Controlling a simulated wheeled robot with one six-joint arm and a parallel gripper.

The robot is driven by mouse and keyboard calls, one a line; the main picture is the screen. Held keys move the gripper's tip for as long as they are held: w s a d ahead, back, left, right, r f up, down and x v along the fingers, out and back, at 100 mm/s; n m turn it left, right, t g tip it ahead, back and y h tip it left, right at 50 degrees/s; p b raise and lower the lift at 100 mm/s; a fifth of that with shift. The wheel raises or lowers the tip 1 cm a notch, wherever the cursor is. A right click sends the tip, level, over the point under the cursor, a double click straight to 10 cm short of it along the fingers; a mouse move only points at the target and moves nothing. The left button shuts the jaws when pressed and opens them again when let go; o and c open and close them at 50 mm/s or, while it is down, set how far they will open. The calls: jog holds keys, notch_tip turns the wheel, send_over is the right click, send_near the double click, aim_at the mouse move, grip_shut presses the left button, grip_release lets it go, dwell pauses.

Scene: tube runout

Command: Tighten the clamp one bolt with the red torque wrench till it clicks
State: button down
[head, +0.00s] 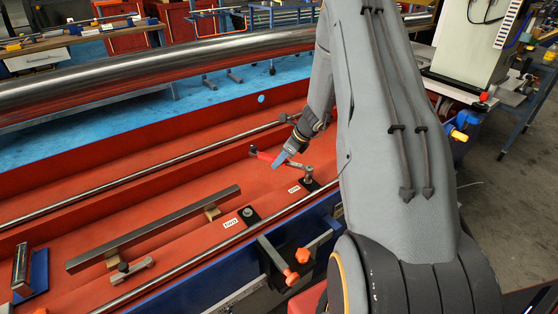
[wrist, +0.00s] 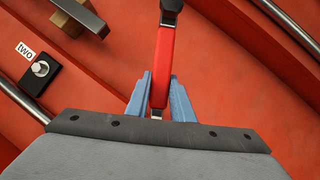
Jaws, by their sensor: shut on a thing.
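The red torque wrench (head: 265,156) lies low over the red bed, and its silver shaft runs right to clamp one (head: 309,185), beside the "one" label (head: 294,189). The wrench head is at the clamp's bolt; I cannot tell whether it is fully seated. My gripper (head: 281,160) is shut on the red handle, its blue fingers on both sides. In the wrist view my gripper (wrist: 160,88) holds the red handle (wrist: 163,60), whose black end points up the picture. Clamp one and the wrench head are out of the wrist view.
Clamp two (head: 248,214) with its bolt sits to the left, also in the wrist view (wrist: 40,70). A grey bar (head: 150,230) rests on wooden blocks. Steel rods run along the bed, and a large shiny tube (head: 150,75) lies behind. Orange-tipped handles (head: 303,255) stand at the front.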

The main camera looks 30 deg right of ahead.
jog(key=shift+f+b, duration=0.4)
jog(key=shift+f, duration=0.2)
jog(key=w+d+m+t+h+b, duration=0.1)
jog(key=d+m+h+b, duration=0.3)
jog(key=d+m, duration=0.4)
jog(key=shift+w+d+m+h+b, duration=0.4)
jog(key=shift+w+m+b, duration=0.1)
jog(key=shift+w+m, duration=0.1)
dwell(1.8)
jog(key=shift+a, duration=0.1)
jog(key=shift+a+n, duration=0.25)
jog(key=shift+n, duration=0.15)
jog(key=c, duration=2.4)
grip_release()
grip_shut()
